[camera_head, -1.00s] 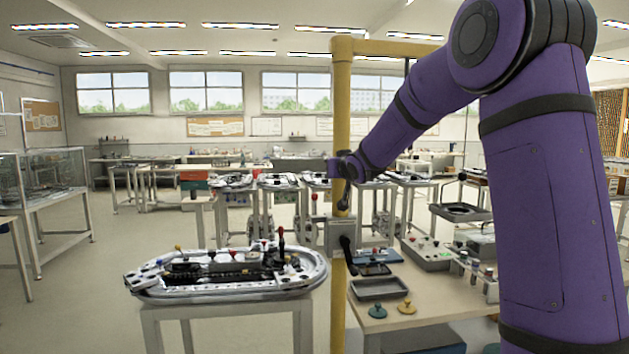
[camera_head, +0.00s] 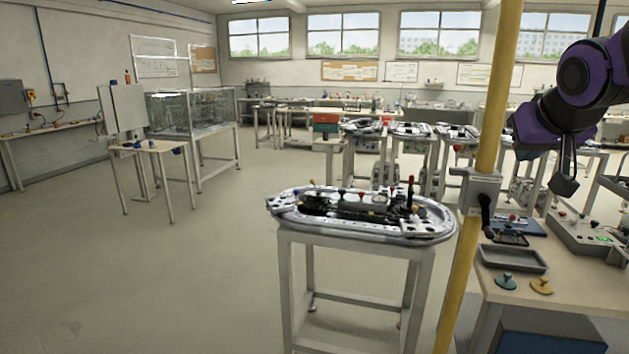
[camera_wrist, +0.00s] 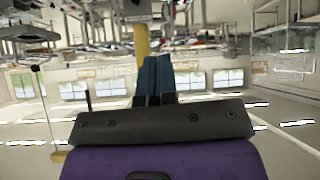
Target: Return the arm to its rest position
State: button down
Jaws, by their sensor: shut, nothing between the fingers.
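My purple arm hangs in from the right edge of the head view, with my gripper (camera_head: 564,184) pointing down. It is in the air beside the yellow post, at its right, and looks to be above the workbench; the exact height is hard to tell. In the wrist view the two dark blue fingers of my gripper (camera_wrist: 154,62) lie side by side, shut with nothing between them. The wrist picture is upside down, with ceiling lights low in the frame.
A yellow post (camera_head: 497,95) with a grey lever box stands between an oval ring track (camera_head: 437,228) on a frame table and a workbench (camera_head: 510,290) with trays and knobs. A glass case (camera_head: 190,112) stands at the back left. The left floor is clear.

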jog(key=s+a+f+g+y, duration=0.1)
jog(key=s+a+f+g, duration=0.1)
jog(key=s, duration=0.7)
jog(key=s+a+f+n+g, duration=0.1)
jog(key=s+f, duration=0.4)
jog(key=s, duration=0.5)
jog(key=shift+s+a+g+y, duration=0.3)
jog(key=shift+a+g+y, duration=0.1)
jog(key=shift+a+g, duration=0.3)
